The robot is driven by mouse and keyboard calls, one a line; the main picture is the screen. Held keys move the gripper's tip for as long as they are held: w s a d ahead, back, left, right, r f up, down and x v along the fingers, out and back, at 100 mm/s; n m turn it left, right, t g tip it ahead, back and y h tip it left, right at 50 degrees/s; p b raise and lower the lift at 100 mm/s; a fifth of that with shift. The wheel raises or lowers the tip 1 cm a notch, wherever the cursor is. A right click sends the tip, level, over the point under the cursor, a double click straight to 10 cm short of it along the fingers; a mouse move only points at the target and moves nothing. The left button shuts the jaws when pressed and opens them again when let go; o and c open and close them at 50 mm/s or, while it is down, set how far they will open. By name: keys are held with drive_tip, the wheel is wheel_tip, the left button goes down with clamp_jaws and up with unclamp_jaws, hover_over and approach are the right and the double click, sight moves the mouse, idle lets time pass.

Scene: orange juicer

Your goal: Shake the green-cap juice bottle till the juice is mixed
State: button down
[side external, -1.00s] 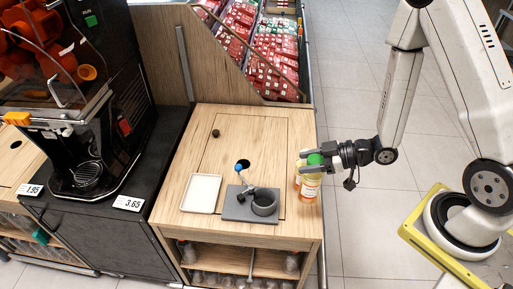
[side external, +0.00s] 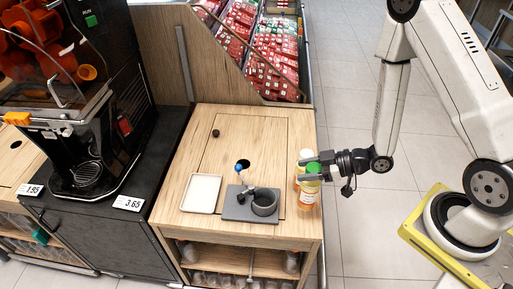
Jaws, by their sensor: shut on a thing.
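The green-cap juice bottle (side external: 308,196) shows near the right edge of the wooden counter, with orange juice and a pale label. It looks upright. My gripper (side external: 309,167) comes in from the right and is shut on this bottle near its green cap. I cannot tell whether its base touches the counter. A second juice bottle with a pale yellowish cap (side external: 306,154) is just behind it, partly hidden by my fingers and the green-cap bottle. How evenly the juice is mixed is too small to tell.
A grey stand with a round cup holder (side external: 264,206) is left of the bottles. A white tray (side external: 201,193) lies further left. The counter (side external: 250,125) has a dark hole and a small dark knob. A black juicer (side external: 110,130) stands at far left. Floor is free right of the counter.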

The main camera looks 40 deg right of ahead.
drive_tip(key=shift+r, duration=0.15)
drive_tip(key=shift+r, duration=1.65)
drive_tip(key=shift+f, duration=0.1)
